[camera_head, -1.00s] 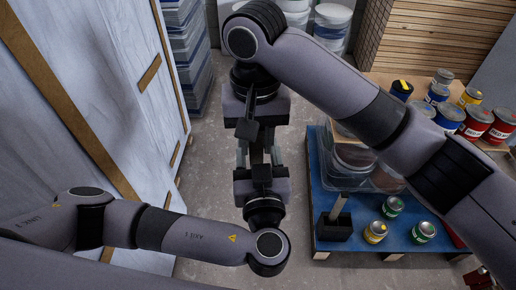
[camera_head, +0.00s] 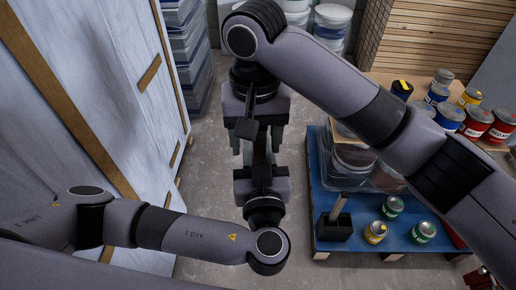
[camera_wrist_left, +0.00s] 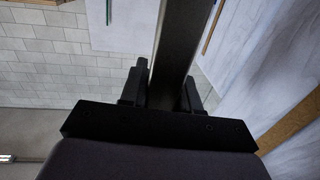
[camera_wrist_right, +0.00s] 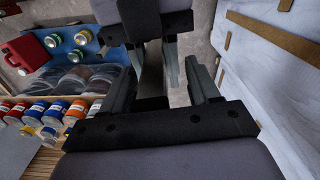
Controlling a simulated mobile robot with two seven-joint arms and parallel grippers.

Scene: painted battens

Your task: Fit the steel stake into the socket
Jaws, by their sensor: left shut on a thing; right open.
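The steel stake (camera_wrist_left: 178,40) is a dark, straight bar, held in my left gripper (camera_head: 262,168) and reaching away from it in the left wrist view. In the head view it runs up towards my right gripper (camera_head: 260,143), which faces the left one. The right gripper is open, its fingers apart on either side of the stake, as the right wrist view also shows. A black block (camera_head: 333,230) with a slim pale upright piece stands on the blue pallet; I cannot tell if it is the socket. The grippers hide part of the stake.
The blue pallet (camera_head: 325,180) also carries clear tubs and small paint cans (camera_head: 423,232). More cans stand on a wooden stack at right. Pale panels (camera_head: 90,100) stand at left, stacked buckets at the back. Bare floor lies around the grippers.

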